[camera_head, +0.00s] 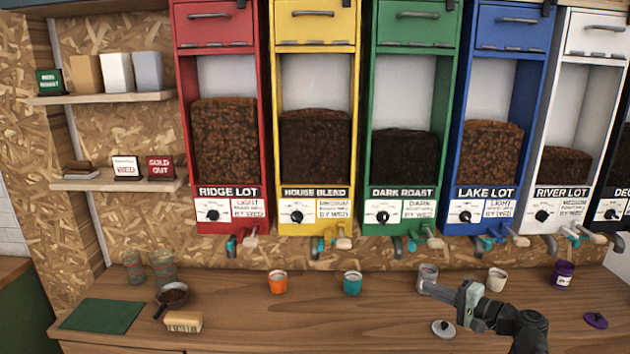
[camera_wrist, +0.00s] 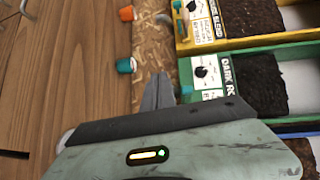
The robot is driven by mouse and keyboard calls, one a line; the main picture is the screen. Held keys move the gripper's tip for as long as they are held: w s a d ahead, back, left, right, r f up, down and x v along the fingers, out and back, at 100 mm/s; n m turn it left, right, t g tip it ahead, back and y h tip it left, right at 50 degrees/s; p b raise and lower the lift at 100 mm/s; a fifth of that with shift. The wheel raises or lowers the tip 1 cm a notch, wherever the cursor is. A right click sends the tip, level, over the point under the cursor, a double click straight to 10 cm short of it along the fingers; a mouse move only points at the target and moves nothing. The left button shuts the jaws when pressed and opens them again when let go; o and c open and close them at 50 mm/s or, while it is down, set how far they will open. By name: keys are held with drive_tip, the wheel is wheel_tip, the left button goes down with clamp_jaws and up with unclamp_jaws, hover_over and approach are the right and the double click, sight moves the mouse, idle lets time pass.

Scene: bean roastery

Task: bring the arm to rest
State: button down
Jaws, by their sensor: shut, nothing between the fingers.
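My gripper (camera_head: 428,288) is at the lower right of the head view, above the wooden counter (camera_head: 330,315). Its fingers are shut and empty, pointing left, and they overlap a grey cup (camera_head: 428,274) in the picture; I cannot tell whether they touch it. In the wrist view my gripper's fingers (camera_wrist: 158,92) are together, in front of the board below the bean dispensers. A teal cup (camera_wrist: 125,65) and an orange cup (camera_wrist: 126,14) show to their left there.
On the counter are an orange cup (camera_head: 278,282), a teal cup (camera_head: 352,283), a cream cup (camera_head: 497,279), a purple jar (camera_head: 563,273), a grey lid (camera_head: 443,328), a purple lid (camera_head: 596,320), a brush (camera_head: 184,321) and a green mat (camera_head: 102,316). Dispenser spouts hang above. The middle front counter is clear.

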drive_tip(key=s+a+f+n+g, duration=0.1)
drive_tip(key=a+f+n+g, duration=0.2)
drive_tip(key=a, duration=0.5)
drive_tip(key=s+a+f+n+g+h, duration=0.1)
drive_tip(key=a+f+n+g, duration=0.15)
drive_tip(key=a+f, duration=0.5)
drive_tip(key=s+a+f+n+g, duration=0.2)
drive_tip(key=a+f+g, duration=0.15)
drive_tip(key=a, duration=0.65)
drive_tip(key=s+f+n+g+h, duration=0.2)
drive_tip(key=s+f+g+h, duration=0.1)
drive_tip(key=s+f+h, duration=0.15)
drive_tip(key=s+d+f+g+h, duration=0.1)
drive_tip(key=d+h, duration=0.3)
drive_tip(key=d, duration=0.4)
drive_tip(key=shift+s+d+f, duration=0.4)
drive_tip(key=shift+s+f, duration=0.1)
drive_tip(key=shift+s, duration=0.05)
